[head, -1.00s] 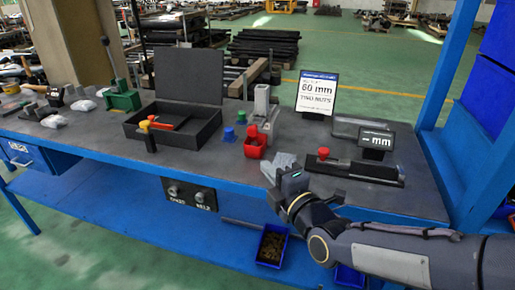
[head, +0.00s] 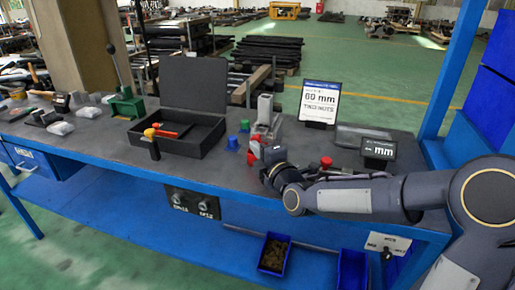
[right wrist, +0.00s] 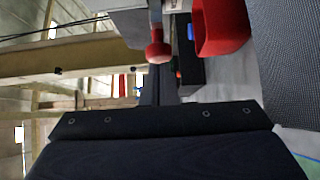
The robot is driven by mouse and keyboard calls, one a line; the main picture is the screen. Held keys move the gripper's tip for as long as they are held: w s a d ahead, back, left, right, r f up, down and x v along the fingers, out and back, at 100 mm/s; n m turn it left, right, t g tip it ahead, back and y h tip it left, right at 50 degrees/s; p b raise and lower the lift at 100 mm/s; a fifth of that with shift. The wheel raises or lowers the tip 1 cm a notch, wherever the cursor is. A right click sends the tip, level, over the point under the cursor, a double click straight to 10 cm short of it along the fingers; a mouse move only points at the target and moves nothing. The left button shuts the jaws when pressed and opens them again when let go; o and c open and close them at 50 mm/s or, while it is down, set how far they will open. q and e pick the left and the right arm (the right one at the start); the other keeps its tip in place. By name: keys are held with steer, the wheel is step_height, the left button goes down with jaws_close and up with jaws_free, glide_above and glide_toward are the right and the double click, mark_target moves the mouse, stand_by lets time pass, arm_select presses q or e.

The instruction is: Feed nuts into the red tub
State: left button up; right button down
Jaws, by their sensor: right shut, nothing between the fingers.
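The red tub (head: 252,156) stands on the bench in front of the grey dispenser (head: 265,112), mostly hidden by my right gripper in the head view. The tub (right wrist: 222,25) also shows at the top of the right wrist view, beside a red knob (right wrist: 157,51). My right gripper (head: 270,160) is shut and empty, close to the tub's right side; I cannot tell whether they touch. The dark gripper body (right wrist: 155,123) fills the lower right wrist view. No loose nuts can be made out on the bench. My left gripper is out of view.
A sign (head: 319,103), a "mm" display (head: 378,149) and a red-knobbed gauge (head: 326,162) stand right. A blue bin (head: 274,254) with brown contents is on the lower shelf.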

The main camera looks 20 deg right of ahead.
mark_target(261, 135)
steer(key=shift+w+d+f+b, duration=0.1)
steer(key=shift+w+d+b, duration=0.1)
steer(key=shift+b, duration=0.1)
steer(key=w+d+b, duration=0.2)
steer(key=w, duration=0.1)
steer(key=shift+w+b, duration=0.15)
steer(key=shift+b, duration=0.25)
steer(key=shift+w+d+r, duration=0.1)
steer(key=shift+d+r, duration=0.15)
steer(key=shift+d, duration=0.1)
